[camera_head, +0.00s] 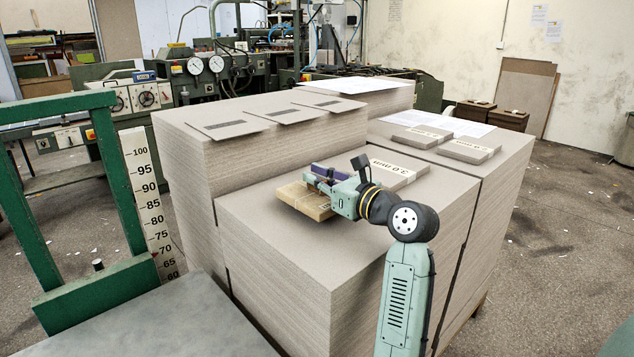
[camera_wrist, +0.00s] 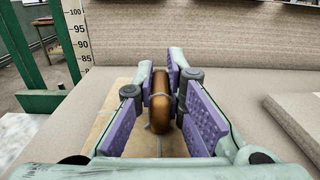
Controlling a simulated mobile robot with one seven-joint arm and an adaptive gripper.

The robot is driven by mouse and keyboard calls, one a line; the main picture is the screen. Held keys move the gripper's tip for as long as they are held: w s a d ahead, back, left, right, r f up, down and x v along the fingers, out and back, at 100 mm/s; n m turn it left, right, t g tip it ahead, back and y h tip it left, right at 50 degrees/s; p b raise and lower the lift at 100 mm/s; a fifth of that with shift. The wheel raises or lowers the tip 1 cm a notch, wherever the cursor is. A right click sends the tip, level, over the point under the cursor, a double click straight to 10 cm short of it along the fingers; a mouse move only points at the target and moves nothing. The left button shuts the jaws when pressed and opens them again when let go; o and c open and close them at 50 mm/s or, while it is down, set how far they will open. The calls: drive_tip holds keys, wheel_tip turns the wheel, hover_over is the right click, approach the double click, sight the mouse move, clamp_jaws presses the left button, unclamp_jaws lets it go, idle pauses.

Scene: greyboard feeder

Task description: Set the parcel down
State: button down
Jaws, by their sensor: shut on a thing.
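In the wrist view, a rounded brown handle (camera_wrist: 160,103) stands up from the parcel (camera_wrist: 112,140). My gripper (camera_head: 318,177) is above the parcel, its purple-padded fingers (camera_wrist: 160,98) shut on either side of the handle. The gripper hides part of the parcel's top.
A taller stack (camera_head: 250,130) with several grey sheets rises behind. Printed boards (camera_head: 400,170) lie right of my gripper. A green frame (camera_head: 70,200) and a numbered scale (camera_head: 145,195) stand at the left. The front of the lower stack top is clear.

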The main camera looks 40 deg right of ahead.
drive_tip(key=shift+f, duration=0.85)
drive_tip(key=c, duration=1.7)
unclamp_jaws()
drive_tip(key=shift+f, duration=0.15)
drive_tip(key=shift+o, duration=0.2)
drive_tip(key=shift+s, duration=0.15)
drive_tip(key=s, duration=0.4)
drive_tip(key=s+b, duration=0.1)
drive_tip(key=s, duration=0.2)
drive_tip(key=s+d+b, duration=0.1)
drive_tip(key=s, duration=0.3)
drive_tip(key=shift+s, duration=0.35)
